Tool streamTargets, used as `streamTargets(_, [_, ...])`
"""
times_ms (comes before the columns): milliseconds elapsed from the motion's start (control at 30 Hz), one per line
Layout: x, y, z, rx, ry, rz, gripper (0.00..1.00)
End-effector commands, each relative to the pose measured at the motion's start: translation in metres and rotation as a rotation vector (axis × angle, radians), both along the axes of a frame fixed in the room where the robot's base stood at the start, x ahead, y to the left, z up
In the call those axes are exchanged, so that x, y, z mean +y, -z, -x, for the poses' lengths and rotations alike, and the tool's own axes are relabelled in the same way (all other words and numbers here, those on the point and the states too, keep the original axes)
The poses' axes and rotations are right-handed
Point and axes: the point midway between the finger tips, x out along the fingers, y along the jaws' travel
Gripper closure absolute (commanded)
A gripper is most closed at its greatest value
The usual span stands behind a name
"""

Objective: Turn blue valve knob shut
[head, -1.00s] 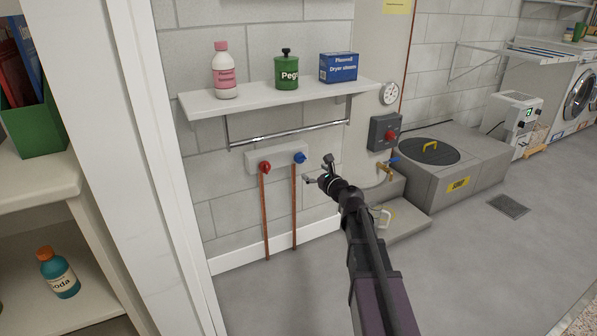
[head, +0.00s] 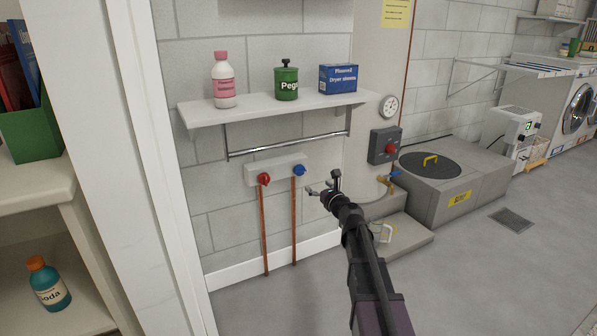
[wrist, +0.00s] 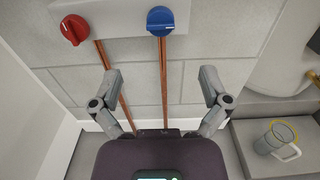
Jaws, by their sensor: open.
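The blue valve knob (head: 299,170) sits on a pale wall plate (head: 281,166), above a copper pipe. A red knob (head: 263,179) is to its left on the same plate. In the wrist view the blue knob (wrist: 160,20) is at the top middle, and the red knob (wrist: 74,30) is at the top left. My gripper (head: 322,184) is open and empty, apart from the blue knob and slightly below and right of it in the head view. In the wrist view my gripper's fingers (wrist: 161,80) are spread wide, below the blue knob.
A metal rail (head: 289,142) runs above the knobs, under a shelf (head: 275,107) with a bottle, a green tin and a blue box. A blue-handled brass tap (head: 389,178) and a jug (head: 383,231) are to the right.

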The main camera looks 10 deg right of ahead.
Motion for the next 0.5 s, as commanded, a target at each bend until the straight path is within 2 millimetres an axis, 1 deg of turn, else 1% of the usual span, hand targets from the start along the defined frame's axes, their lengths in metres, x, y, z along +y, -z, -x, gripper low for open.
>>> streamTargets(267, [0.01,0.0,-0.033,0.0,-0.001,0.0,0.04])
streamTargets(500, [0.021,0.0,-0.068,0.0,-0.001,0.0,0.04])
